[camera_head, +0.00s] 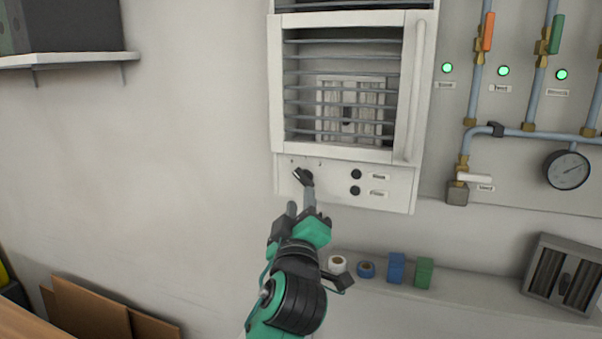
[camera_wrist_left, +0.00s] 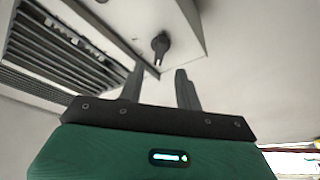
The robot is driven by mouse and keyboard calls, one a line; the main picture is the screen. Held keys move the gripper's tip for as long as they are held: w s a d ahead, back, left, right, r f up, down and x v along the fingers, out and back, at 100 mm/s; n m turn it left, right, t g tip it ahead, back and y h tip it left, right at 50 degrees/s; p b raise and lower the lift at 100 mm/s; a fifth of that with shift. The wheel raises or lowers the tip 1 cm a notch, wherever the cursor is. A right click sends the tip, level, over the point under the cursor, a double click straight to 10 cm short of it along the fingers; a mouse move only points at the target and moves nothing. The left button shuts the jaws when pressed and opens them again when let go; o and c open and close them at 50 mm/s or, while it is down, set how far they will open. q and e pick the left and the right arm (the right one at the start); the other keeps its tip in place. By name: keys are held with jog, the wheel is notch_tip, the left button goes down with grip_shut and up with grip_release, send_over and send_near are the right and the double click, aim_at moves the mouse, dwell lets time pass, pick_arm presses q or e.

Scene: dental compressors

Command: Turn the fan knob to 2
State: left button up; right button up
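The fan unit (camera_head: 345,19) is a white wall box with grey bars across its front. Its dark fan knob (camera_head: 303,177) sits at the left of the lower panel, with its grip slanting to the upper left. Small marks above it are too small to read. The knob also shows in the left wrist view (camera_wrist_left: 160,45), just beyond the fingertips. My left gripper (camera_head: 300,204) is below the knob, pointing up at it. Its two fingers are apart with nothing between them in the left wrist view (camera_wrist_left: 157,80). My right gripper is in neither view.
Two round black buttons (camera_head: 356,174) with labels are right of the knob. Pipes with valves, green lights and a gauge (camera_head: 567,170) are on the right wall. A ledge (camera_head: 465,290) below holds tape rolls and blue and green boxes.

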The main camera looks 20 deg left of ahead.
aim_at(302, 181)
pick_arm(q)
jog(key=p+x, duration=0.2)
jog(key=x, duration=0.2)
jog(key=shift+w+r, duration=0.2)
jog(key=shift+r, duration=0.05)
jog(key=shift+w+a+p, duration=0.25)
jog(key=shift+w+p, duration=0.1)
jog(key=shift+w, duration=0.45)
grip_shut()
